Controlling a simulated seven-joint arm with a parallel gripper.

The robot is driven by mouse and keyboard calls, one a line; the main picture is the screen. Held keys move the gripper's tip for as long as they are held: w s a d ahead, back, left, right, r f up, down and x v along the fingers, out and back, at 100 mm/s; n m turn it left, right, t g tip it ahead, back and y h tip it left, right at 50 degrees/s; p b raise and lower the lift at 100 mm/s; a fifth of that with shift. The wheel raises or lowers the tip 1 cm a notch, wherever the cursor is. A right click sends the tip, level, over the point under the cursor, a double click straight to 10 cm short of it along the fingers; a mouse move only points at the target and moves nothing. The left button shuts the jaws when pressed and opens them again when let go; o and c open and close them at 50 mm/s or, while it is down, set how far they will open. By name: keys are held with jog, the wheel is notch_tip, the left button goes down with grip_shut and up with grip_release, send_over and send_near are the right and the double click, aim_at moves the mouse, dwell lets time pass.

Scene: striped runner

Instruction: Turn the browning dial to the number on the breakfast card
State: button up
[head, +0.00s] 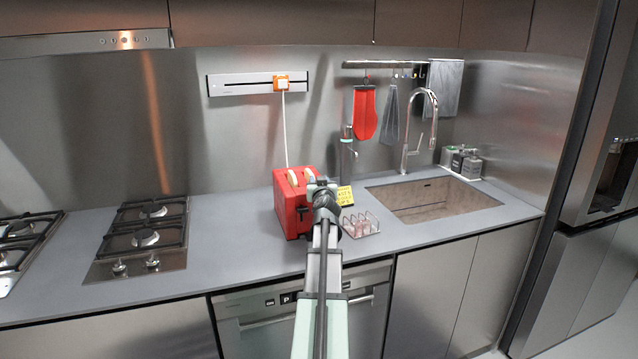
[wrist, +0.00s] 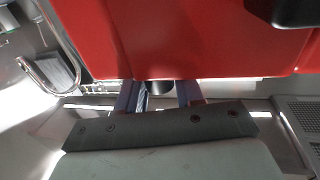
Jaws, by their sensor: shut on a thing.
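The red toaster (head: 286,215) stands on the counter against the back, with bread slices showing in its top. Its red face fills the upper part of the wrist view (wrist: 200,40), with a black lever knob at top right. The yellow breakfast card (head: 345,195) stands just right of the toaster; its writing is too small to read. My gripper (wrist: 160,90) is at the toaster's lower front, its two fingers either side of a dark round knob, the browning dial (wrist: 158,87). The fingers are shut on it. The dial's numbers cannot be seen, and in the head view my arm hides the dial.
A wire toast rack (head: 360,224) stands right of my arm, close to it. The sink (head: 430,198) lies further right, and a gas hob (head: 140,240) to the left. The counter left of the toaster is clear.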

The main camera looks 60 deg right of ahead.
jog(key=o, duration=0.9)
jog(key=v, duration=1.4)
jog(key=shift+w, duration=0.1)
